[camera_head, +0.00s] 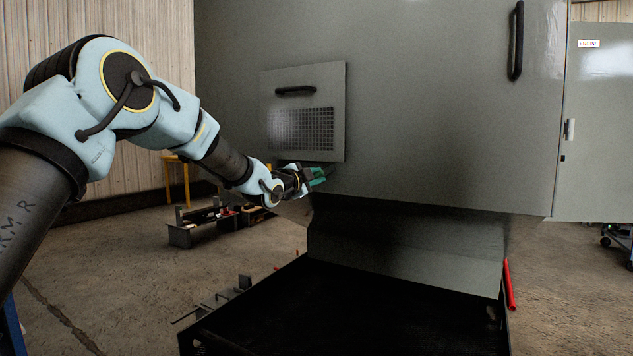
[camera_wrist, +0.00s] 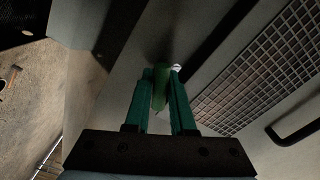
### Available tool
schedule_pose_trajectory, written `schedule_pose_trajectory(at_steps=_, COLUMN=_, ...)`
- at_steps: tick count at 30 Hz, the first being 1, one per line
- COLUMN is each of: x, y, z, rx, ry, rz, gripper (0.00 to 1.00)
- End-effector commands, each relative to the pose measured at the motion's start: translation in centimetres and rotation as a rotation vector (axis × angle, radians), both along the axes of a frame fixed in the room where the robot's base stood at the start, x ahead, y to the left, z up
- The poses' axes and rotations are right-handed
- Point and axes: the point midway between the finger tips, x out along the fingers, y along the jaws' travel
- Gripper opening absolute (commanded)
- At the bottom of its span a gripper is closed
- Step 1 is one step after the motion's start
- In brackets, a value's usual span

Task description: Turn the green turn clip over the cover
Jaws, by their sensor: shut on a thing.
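The green turn clip (camera_wrist: 160,88) shows in the wrist view between the two teal fingers of my gripper (camera_wrist: 166,100). The fingers are shut on it. In the head view my gripper (camera_head: 318,176) is at the lower edge of the cover (camera_head: 312,80), and the clip cannot be made out there. The cover is a grey square panel with a black handle and a mesh grille, set on the large grey enclosure (camera_head: 430,90). In the wrist view the cover's grille (camera_wrist: 262,75) lies to the right of the clip. How far the clip overlaps the cover is unclear.
A black open tray (camera_head: 350,310) lies below the enclosure. An open door (camera_head: 600,120) hangs at the right, and a red bar (camera_head: 509,284) stands beside the tray. A low metal stand (camera_head: 185,236) is on the floor behind my arm.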

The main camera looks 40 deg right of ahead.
Motion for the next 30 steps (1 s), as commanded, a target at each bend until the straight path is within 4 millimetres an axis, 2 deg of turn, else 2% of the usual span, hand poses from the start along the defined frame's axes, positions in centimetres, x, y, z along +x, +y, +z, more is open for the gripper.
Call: schedule_pose_trajectory(at_steps=30, x=0.09, y=0.01, z=-0.02, rx=-0.243, ry=0.926, rz=0.000, gripper=0.00)
